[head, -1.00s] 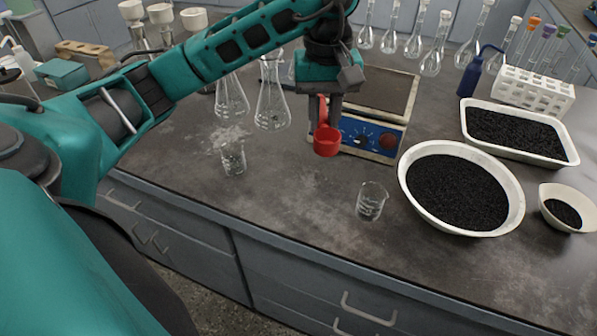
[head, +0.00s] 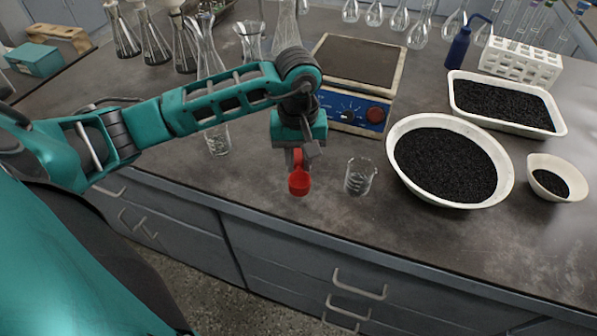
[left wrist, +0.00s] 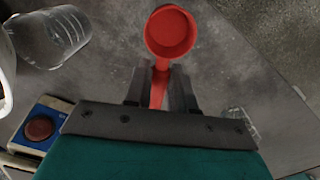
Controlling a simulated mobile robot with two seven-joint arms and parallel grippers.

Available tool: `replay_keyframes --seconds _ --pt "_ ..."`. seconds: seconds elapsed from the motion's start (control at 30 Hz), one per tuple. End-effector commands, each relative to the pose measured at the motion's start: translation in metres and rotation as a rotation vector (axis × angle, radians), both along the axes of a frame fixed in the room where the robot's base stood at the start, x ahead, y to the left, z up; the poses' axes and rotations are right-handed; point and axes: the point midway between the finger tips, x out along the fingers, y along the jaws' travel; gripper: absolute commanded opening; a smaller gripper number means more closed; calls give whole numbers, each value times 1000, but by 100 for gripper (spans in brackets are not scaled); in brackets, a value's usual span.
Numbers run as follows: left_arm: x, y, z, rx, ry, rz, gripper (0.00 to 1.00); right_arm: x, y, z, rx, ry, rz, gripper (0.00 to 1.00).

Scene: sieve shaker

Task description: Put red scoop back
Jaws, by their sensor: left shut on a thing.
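The red scoop (head: 299,182) is held by my left gripper (head: 297,158) near the front edge of the bench. In the left wrist view the scoop's round cup (left wrist: 170,32) points away from the gripper, and its handle lies between the two fingers (left wrist: 160,88). The cup looks empty in that view. The gripper is shut on the handle, with the scoop above the bench, left of a small glass beaker (head: 360,176). My right gripper is not in view.
A large white bowl of black grains (head: 402,176) stands right of the beaker, with a white tray (head: 508,124) and a small white dish (head: 575,190) beyond. Glass flasks (head: 207,60) line the back left.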

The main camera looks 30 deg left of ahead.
Motion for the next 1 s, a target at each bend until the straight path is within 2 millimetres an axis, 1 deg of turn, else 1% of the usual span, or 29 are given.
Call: replay_keyframes --seconds 0.13,0.33,0.6,0.73,0.77,1.0 --pt "-1 0 -13 -2 2 -1 0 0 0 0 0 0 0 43" --pt "-1 0 -42 -1 3 0 0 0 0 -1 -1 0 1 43" --pt "0 0 -44 0 -1 -1 0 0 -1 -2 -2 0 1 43" --pt "0 0 -48 0 -1 -1 0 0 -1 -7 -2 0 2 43" --pt "0 0 -48 0 0 -1 25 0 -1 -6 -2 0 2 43" --pt "0 0 -47 0 0 -1 48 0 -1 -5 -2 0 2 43"
